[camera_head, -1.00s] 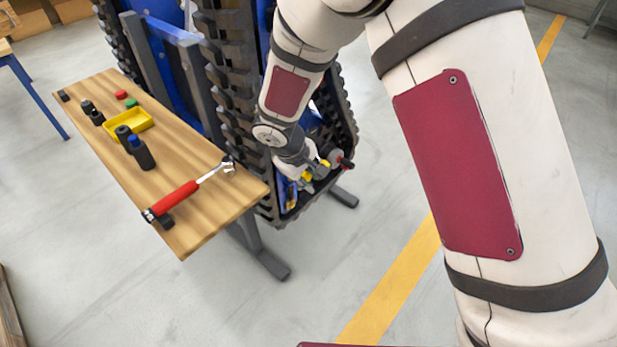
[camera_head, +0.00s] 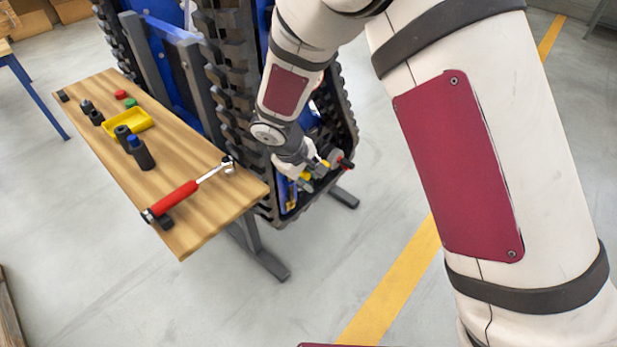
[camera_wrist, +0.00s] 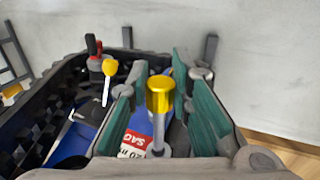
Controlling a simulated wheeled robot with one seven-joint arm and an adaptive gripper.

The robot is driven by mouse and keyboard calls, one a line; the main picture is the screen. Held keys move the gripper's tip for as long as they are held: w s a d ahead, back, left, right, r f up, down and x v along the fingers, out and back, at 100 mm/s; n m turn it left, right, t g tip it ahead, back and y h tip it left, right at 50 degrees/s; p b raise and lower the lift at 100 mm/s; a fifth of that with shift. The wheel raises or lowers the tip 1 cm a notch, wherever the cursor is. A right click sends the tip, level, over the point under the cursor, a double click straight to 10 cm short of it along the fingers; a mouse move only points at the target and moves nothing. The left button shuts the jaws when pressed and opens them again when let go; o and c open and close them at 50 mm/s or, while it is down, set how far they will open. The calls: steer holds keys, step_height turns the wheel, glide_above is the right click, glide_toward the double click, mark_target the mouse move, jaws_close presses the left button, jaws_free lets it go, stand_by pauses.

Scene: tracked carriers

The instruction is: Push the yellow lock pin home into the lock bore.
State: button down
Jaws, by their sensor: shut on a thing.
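My gripper (camera_wrist: 159,76) is at the lower end of the tracked carrier (camera_head: 345,112), its green-padded fingers on both sides of the yellow lock pin (camera_wrist: 160,96). The jaws are shut on this pin. It has a yellow cylindrical head and a grey shaft below. In the head view my gripper (camera_head: 308,174) is small, and the pin's head is largely hidden there. The lock bore cannot be made out in either view. A second yellow-topped part (camera_wrist: 109,68), on a thin pale stem, stands left of the fingers in the wrist view.
Left, a wooden bench (camera_head: 205,222) holds a red-handled ratchet (camera_head: 178,198), a yellow tray (camera_head: 130,121) and several sockets. The floor at right is clear.

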steer(key=shift+w+a+b, duration=0.7)
steer(key=shift+w+a, duration=0.35)
steer(key=shift+a, duration=0.3)
steer(key=shift+w+a+b, duration=0.65)
steer(key=shift+w+a, duration=0.35)
steer(key=shift+a, duration=0.3)
stand_by(0.4)
steer(key=c, duration=1.4)
jaws_free()
steer(key=shift+o, duration=0.2)
steer(key=v, duration=1.2)
